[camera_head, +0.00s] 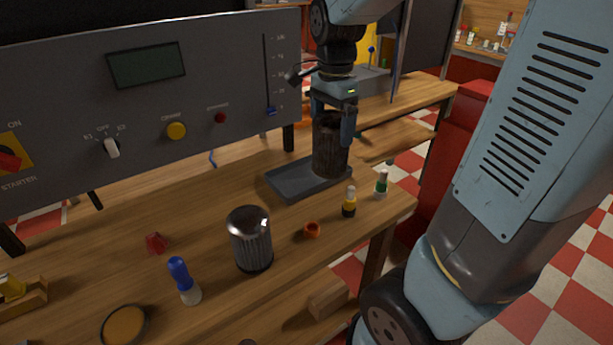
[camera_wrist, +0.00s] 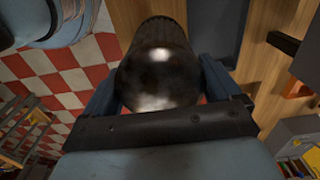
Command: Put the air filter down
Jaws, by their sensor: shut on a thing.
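My gripper (camera_head: 333,115) is shut on a dark brown, dirty-looking cylinder, the air filter (camera_head: 328,150), near the back right of the bench. The filter is upright. Its lower end overlaps a shallow grey tray (camera_head: 290,182); I cannot tell whether it touches the tray or hangs just above it. In the wrist view the filter's shiny rounded cap and ribbed side (camera_wrist: 160,75) show between the two fingers. A second, cleaner cylinder (camera_head: 250,240) with a shiny metal cap and ribbed grey side stands on the bench, nearer and to the left.
A yellow-and-black bottle (camera_head: 349,203), a green-and-white bottle (camera_head: 382,185) and an orange ring (camera_head: 312,230) stand near the tray. A blue-and-white bottle (camera_head: 184,280), a red piece (camera_head: 156,243) and a round dish (camera_head: 125,325) lie left. A grey control panel (camera_head: 150,100) rises behind.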

